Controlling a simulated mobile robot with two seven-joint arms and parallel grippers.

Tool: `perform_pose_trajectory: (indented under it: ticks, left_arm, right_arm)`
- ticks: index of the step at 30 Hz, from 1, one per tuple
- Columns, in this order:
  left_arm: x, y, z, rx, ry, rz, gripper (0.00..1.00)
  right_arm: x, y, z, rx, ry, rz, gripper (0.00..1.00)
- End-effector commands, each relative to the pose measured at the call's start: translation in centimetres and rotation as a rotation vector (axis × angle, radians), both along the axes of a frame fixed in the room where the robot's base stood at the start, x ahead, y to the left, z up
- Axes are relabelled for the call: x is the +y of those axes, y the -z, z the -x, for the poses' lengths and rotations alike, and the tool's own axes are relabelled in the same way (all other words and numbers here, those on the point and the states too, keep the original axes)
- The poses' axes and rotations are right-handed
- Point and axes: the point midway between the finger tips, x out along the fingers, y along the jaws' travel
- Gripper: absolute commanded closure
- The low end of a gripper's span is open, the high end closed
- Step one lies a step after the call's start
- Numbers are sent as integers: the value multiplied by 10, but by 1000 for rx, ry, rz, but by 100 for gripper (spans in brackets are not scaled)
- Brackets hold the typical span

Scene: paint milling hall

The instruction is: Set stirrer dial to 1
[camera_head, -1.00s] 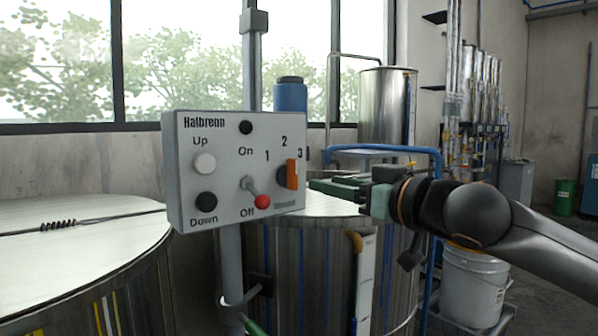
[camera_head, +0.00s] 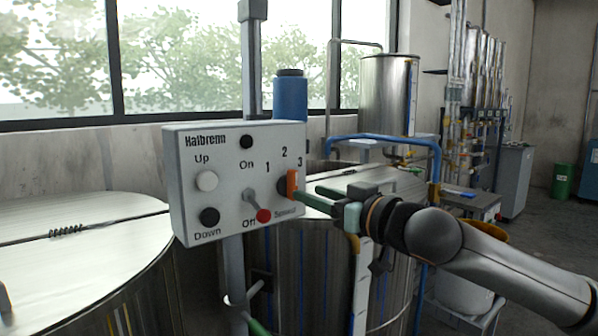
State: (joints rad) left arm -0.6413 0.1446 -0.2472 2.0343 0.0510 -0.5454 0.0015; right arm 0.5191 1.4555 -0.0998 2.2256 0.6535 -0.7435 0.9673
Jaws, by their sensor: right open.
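The stirrer's grey control box (camera_head: 222,222), marked Halbrenn, is mounted on a post at the centre left. Its speed dial (camera_head: 291,184) is a dark knob with an upright orange grip, at the box's right side, below the numbers 1, 2 and 3. The grip's upper end lies nearest the 3, though the exact setting is hard to tell. My right gripper (camera_head: 310,192) comes in from the right with its green fingers apart. One fingertip reaches close to the orange grip; I cannot tell whether they touch. My left gripper is out of view.
The box also carries a white Up button (camera_head: 207,181), a black Down button (camera_head: 209,217), an On/Off toggle (camera_head: 250,198) and a red button (camera_head: 263,216). A blue pipe (camera_head: 385,139) and a steel vat (camera_head: 300,270) stand behind my right gripper.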

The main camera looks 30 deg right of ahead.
Motion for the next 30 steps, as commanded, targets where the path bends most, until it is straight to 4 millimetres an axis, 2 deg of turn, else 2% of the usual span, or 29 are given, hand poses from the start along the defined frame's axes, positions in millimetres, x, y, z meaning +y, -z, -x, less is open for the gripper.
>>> perform_pose_trajectory:
  ticks: [1,12,25,26,30]
  left_arm:
    - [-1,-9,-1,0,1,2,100]
    - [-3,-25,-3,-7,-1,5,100]
    - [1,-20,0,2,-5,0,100]
    - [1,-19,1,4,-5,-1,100]
    - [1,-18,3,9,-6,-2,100]
  right_arm:
    - [0,-6,-5,0,-1,-7,51]
    - [2,-2,-42,-2,2,-5,51]
    - [4,0,-50,0,1,0,51]
    - [4,0,-50,0,1,0,52]
    - [4,0,-50,0,1,0,68]
